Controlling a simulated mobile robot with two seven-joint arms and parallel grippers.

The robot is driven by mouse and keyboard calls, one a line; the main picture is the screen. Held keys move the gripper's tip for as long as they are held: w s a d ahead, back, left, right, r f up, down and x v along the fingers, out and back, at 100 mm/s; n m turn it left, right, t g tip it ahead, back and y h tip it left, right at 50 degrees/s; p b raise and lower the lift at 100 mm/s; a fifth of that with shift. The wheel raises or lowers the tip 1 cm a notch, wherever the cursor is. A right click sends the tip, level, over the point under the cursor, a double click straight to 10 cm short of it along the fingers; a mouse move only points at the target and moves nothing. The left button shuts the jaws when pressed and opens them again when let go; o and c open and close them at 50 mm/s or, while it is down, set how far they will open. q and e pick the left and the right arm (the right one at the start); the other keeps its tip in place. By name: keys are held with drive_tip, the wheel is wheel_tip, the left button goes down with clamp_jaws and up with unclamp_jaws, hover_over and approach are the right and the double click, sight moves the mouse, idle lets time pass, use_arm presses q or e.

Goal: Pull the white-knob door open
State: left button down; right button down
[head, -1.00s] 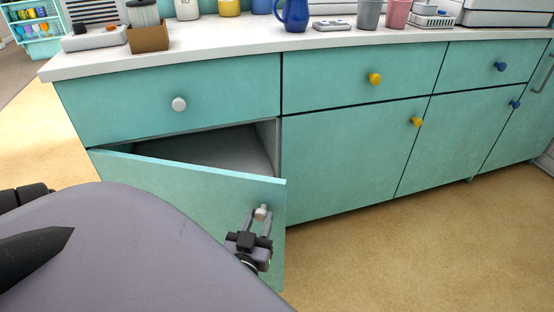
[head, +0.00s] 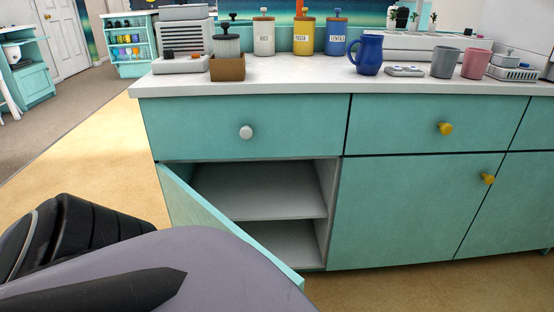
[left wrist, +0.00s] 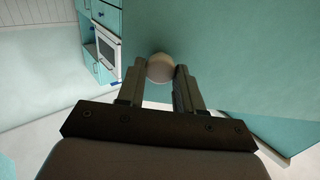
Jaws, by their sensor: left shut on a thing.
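The teal lower-left cabinet door (head: 212,213) stands ajar, hinged at its left edge, swung out toward me. Behind it the cabinet interior (head: 262,190) shows a grey shelf. In the left wrist view my left gripper (left wrist: 162,74) is shut on the round white knob (left wrist: 160,67), with one finger on each side of it. The door's teal face (left wrist: 240,60) fills the right of that view. In the head view my own arm hides the left gripper, the knob and the lower part of the door. My right gripper is in neither view.
Above the door is a shut drawer with a white knob (head: 246,132). A shut cabinet door with a yellow knob (head: 488,179) is to the right. The counter (head: 300,80) holds a brown box, canisters, a blue pitcher and cups. Bare floor (head: 110,150) lies left of the cabinet.

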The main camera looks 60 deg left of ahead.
use_arm(q)
drive_tip(key=shift+s+m+h, duration=0.3)
drive_tip(key=shift+s+h, duration=0.1)
drive_tip(key=shift+s, duration=1.35)
drive_tip(key=c, duration=0.8)
unclamp_jaws()
drive_tip(key=shift+d, duration=0.1)
drive_tip(key=shift+o, duration=0.2)
drive_tip(key=s+d+p, duration=0.1)
drive_tip(key=s, duration=0.6)
